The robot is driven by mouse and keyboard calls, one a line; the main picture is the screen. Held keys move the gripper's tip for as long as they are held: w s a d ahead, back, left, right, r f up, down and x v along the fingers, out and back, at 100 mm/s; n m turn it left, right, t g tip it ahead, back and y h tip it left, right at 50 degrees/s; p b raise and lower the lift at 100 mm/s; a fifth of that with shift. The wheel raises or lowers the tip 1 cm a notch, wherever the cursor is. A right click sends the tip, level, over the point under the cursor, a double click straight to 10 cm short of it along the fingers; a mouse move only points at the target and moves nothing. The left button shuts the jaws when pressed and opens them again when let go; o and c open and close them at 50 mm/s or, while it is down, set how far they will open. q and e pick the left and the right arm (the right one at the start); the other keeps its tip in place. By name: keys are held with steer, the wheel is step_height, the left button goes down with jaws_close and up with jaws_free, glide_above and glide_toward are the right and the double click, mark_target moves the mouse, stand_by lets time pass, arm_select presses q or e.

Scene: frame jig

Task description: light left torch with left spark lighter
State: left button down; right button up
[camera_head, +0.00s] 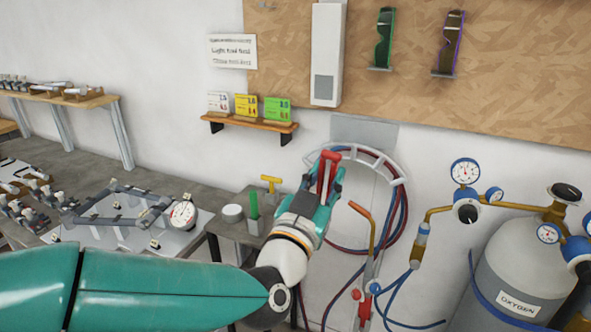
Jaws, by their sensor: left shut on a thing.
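My left gripper (327,182) reaches in from the left and is shut on a red tool, which looks like the spark lighter (328,165). It holds this tool up in front of the coiled hoses, near the wall. A torch (371,250) with an orange-brown bent tip and red and blue knobs stands upright to the right of the gripper, apart from it. I see no flame at its tip. The lighter's lower part is hidden by the gripper fingers. My right gripper is not in view.
A small side table (232,227) holds a green stick, a white round item and a yellow tool (271,183). Red and blue hoses (398,205) hang on a wall rack. A grey oxygen cylinder (518,255) with gauges stands right. A frame jig (120,220) sits on the left bench.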

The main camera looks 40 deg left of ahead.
arm_select(q)
steer(key=x, duration=0.3)
steer(key=shift+w+a+f+p, duration=0.1)
steer(key=shift+w+f+p, duration=0.1)
steer(key=shift+f+p, duration=0.15)
steer(key=shift+f+b+x, duration=0.1)
steer(key=shift+f+x, duration=0.1)
steer(key=shift+x, duration=0.75)
steer(key=shift+f+b+x, duration=0.15)
steer(key=shift+f+x, duration=0.05)
steer(key=shift+x, duration=0.8)
steer(key=shift+f+b+x, duration=0.1)
steer(key=shift+f+x, duration=0.1)
steer(key=shift+x, duration=0.75)
steer(key=shift+w, duration=0.1)
steer(key=c, duration=1.6)
jaws_free()
steer(key=shift+o, duration=0.2)
